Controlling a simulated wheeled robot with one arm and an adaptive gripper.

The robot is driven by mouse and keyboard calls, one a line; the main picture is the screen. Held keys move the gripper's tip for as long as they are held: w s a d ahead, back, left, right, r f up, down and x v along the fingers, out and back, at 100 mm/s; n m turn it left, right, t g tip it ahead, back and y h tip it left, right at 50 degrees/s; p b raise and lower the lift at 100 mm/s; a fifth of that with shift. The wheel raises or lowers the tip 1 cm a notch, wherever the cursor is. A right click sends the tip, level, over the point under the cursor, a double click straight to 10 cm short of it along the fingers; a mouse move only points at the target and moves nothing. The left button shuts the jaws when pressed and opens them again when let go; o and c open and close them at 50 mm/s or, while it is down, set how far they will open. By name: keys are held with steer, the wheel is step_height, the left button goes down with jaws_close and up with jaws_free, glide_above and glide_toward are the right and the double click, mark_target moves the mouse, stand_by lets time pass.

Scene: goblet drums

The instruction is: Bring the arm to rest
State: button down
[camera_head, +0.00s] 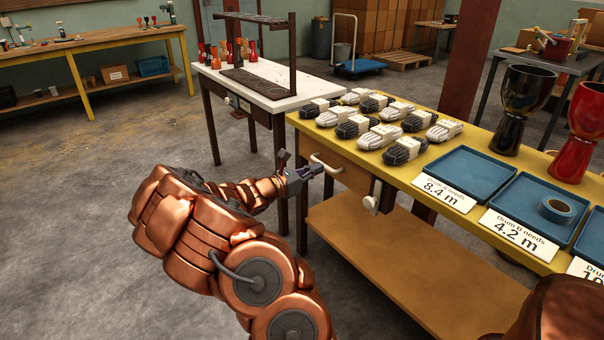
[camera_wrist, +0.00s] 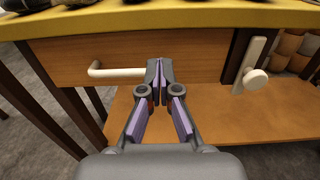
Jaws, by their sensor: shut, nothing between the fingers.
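My arm (camera_head: 215,235) is copper coloured and reaches out from the bottom of the head view toward the yellow-topped table (camera_head: 470,170). My gripper (camera_head: 318,169) is shut and empty, in front of the drawer at the table's left end. In the wrist view my gripper (camera_wrist: 159,72) points at the wooden drawer front (camera_wrist: 200,52). I cannot tell the exact gap between fingertips and drawer.
A white knob on a plate (camera_wrist: 252,80) is right of the drawer. A lower shelf (camera_head: 410,265) lies below. Rope bundles (camera_head: 405,150), blue trays (camera_head: 465,172) and goblet drums (camera_head: 522,105) stand on the table. A white-topped table (camera_head: 270,95) is behind. The floor at left (camera_head: 70,230) is clear.

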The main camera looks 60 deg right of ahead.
steer(key=shift+p+v, duration=0.4)
steer(key=shift+v, duration=2.05)
steer(key=s+a+r+m+y+p, duration=0.3)
steer(key=a+r+m+p, duration=0.25)
steer(key=a+r, duration=0.3)
steer(key=s+a+r+m+y+p, duration=0.3)
steer(key=s+a+r+m+p, duration=0.15)
steer(key=a+r+p, duration=0.4)
steer(key=s+a+r+m+t+y+p, duration=0.1)
steer(key=a+r+t+y+p, duration=0.1)
steer(key=a, duration=0.9)
steer(key=s+a+r+m+t+y+p, duration=0.1)
steer(key=a+r+y+p, duration=0.4)
steer(key=a, duration=0.7)
steer(key=s+a+r+m+t+y+p, duration=0.1)
steer(key=s+a+r+t+y+p, duration=0.1)
steer(key=a+r+p, duration=0.4)
steer(key=a+y+p, duration=0.1)
steer(key=a, duration=0.4)
steer(key=shift+s+a+t+p, duration=0.2)
steer(key=shift+s+t+p, duration=0.1)
steer(key=shift+s+t, duration=0.1)
steer(key=shift+d, duration=0.15)
